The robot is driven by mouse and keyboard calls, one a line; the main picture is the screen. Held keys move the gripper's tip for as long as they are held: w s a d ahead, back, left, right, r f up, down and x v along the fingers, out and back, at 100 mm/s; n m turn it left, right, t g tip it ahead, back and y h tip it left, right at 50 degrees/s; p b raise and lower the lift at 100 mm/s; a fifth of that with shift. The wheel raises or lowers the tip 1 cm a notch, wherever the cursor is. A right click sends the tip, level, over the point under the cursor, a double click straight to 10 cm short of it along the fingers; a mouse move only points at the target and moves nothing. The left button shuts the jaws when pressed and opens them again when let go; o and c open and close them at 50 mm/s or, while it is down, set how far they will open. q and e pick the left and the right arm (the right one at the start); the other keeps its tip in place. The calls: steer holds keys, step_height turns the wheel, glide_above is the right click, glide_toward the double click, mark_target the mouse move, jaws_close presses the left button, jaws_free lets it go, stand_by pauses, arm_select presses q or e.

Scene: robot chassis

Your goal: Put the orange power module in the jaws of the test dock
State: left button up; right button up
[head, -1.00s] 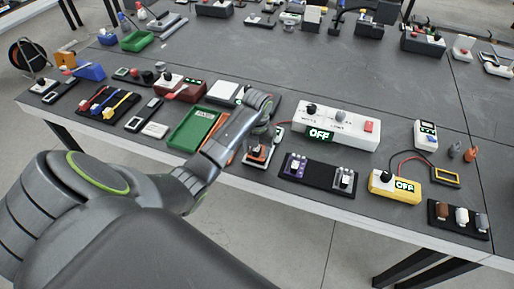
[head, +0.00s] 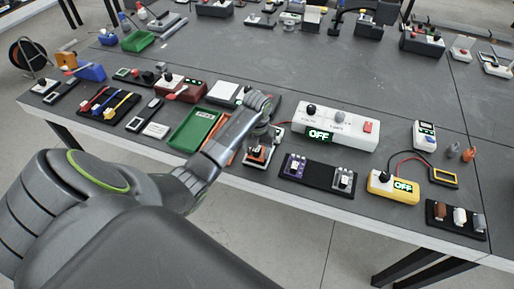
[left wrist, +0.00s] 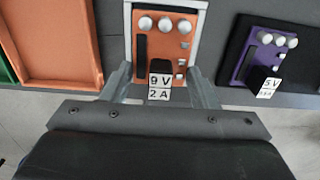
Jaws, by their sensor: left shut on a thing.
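The orange power module (left wrist: 168,52), with silver knobs, a dark slot and a "9 V 2 A" label, is in the middle of the left wrist view. A pale frame, which looks like the test dock (left wrist: 203,24), borders its far end and sides. I cannot tell how deep the module sits in it. My left gripper (left wrist: 163,88) is shut on the module's near end, one finger on each side of the label. In the head view the left gripper (head: 262,142) partly covers the module (head: 257,155) near the table's front edge. My right gripper is not in view.
A dark rack (head: 320,174) with purple and grey modules lies to the right, its middle bare. A white box (head: 365,137) reading OFF stands behind. Green (head: 187,132) and orange trays are to the left. A yellow box (head: 381,188) reading OFF is farther right.

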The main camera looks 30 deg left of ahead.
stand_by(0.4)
arm_select(q)
steer(key=shift+p, duration=0.35)
steer(key=shift+f+b, duration=0.4)
steer(key=shift+f, duration=0.35)
stand_by(0.4)
steer(key=shift+r, duration=0.1)
steer(key=shift+r+p, duration=0.45)
steer(key=shift+p, duration=0.3)
steer(key=shift+p, duration=0.95)
stand_by(1.2)
steer(key=shift+f+b, duration=0.3)
steer(key=shift+f, duration=0.3)
